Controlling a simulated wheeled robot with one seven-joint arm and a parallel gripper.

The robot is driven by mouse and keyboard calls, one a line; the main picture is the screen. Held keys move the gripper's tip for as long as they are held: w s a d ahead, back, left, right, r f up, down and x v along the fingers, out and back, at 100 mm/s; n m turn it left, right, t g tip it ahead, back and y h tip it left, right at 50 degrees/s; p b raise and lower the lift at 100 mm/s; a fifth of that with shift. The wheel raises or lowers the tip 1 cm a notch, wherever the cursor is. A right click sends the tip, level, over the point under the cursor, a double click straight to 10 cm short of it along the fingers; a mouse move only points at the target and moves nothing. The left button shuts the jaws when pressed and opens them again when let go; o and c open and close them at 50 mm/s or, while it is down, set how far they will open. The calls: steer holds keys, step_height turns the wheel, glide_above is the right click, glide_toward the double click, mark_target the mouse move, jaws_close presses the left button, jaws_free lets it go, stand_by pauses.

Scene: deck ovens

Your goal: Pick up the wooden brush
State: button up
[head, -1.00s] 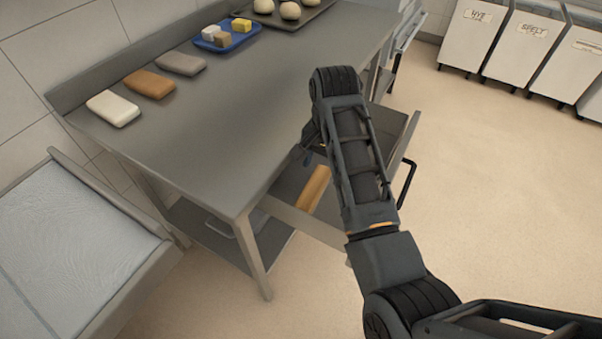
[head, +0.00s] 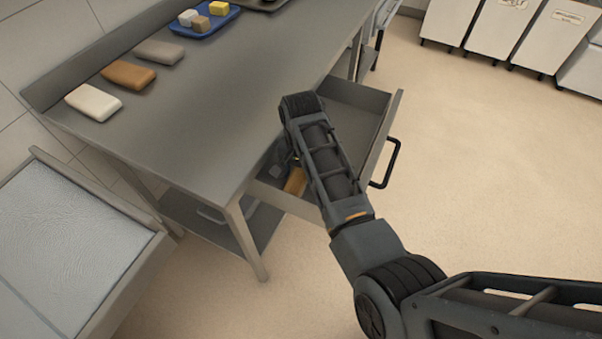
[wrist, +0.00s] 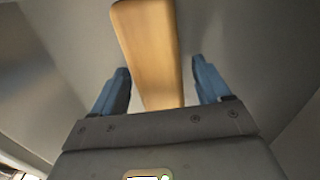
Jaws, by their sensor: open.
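The wooden brush (head: 295,181) lies in the open drawer (head: 347,118) under the steel table, partly hidden behind my arm in the head view. In the wrist view the light-brown wooden piece (wrist: 149,50) runs from the top edge down between my two blue fingertips. My gripper (wrist: 162,85) is open, with one finger on each side of the wood and a gap on both sides. In the head view my gripper is mostly hidden by my arm and the table edge.
The steel table (head: 190,120) stands over the drawer's left side. The drawer has a black handle (head: 388,165) on its front. On the table are several bricks or pads and a blue tray (head: 205,22). The floor to the right is clear.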

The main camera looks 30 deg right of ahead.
mark_target(301, 170)
steer(key=shift+c, duration=0.2)
steer(key=c, duration=1.1)
steer(key=shift+r, duration=0.1)
step_height(301, 170, up, 10)
steer(key=shift+b, duration=0.3)
steer(key=o, duration=0.5)
steer(key=shift+c, duration=1.4)
